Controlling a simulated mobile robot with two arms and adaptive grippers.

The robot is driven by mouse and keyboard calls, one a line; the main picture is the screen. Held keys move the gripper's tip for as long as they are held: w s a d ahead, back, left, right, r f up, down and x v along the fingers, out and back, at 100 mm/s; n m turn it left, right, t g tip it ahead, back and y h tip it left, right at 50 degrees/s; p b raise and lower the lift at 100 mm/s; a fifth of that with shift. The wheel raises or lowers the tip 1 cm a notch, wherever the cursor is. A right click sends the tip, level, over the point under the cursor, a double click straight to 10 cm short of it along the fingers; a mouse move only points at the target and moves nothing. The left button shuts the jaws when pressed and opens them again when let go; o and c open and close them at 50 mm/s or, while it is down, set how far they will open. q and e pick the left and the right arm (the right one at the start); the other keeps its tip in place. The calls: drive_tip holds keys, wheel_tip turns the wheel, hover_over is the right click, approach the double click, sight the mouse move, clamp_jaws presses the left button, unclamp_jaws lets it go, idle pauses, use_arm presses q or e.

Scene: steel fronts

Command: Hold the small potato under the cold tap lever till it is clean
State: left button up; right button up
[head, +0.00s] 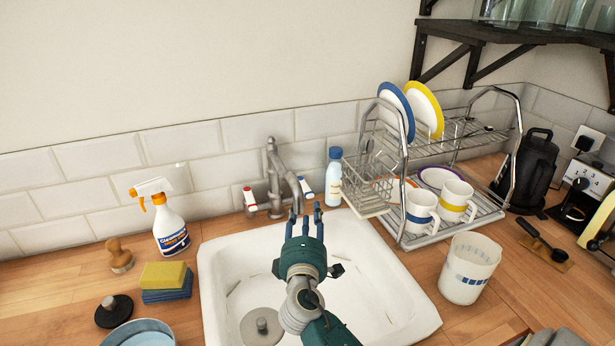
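The tap (274,172) stands behind the sink with its spout curving forward and down. Its cold lever (305,186) has a blue mark, on the right. The hot lever (249,197) has a red mark, on the left. My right gripper (305,211) reaches up over the white sink (204,270), with its fingertips just in front of the spout and below the cold lever in the picture. No running water is visible. My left gripper is out of view.
A white-and-blue bottle (333,177) stands right of the tap. A dish rack (404,190) with plates and mugs is beside the sink. A spray bottle (169,228), sponges (164,275) and a brush (119,256) are at left. A white container (469,268) stands right.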

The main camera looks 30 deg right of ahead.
sight(307, 189)
drive_tip(key=p+x, duration=0.2)
drive_tip(key=x, duration=0.7)
drive_tip(key=shift+w+d+r, duration=0.1)
drive_tip(key=shift+w+d, duration=0.05)
drive_tip(key=shift+w, duration=0.05)
drive_tip(key=shift+w+d, duration=0.2)
drive_tip(key=shift+w, duration=0.1)
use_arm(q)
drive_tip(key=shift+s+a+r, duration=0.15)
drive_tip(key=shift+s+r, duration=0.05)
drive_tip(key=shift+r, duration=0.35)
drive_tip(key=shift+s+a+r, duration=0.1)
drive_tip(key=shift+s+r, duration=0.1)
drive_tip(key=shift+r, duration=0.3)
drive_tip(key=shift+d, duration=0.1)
use_arm(e)
drive_tip(key=c, duration=0.7)
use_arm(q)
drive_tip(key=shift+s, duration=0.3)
use_arm(e)
clamp_jaws()
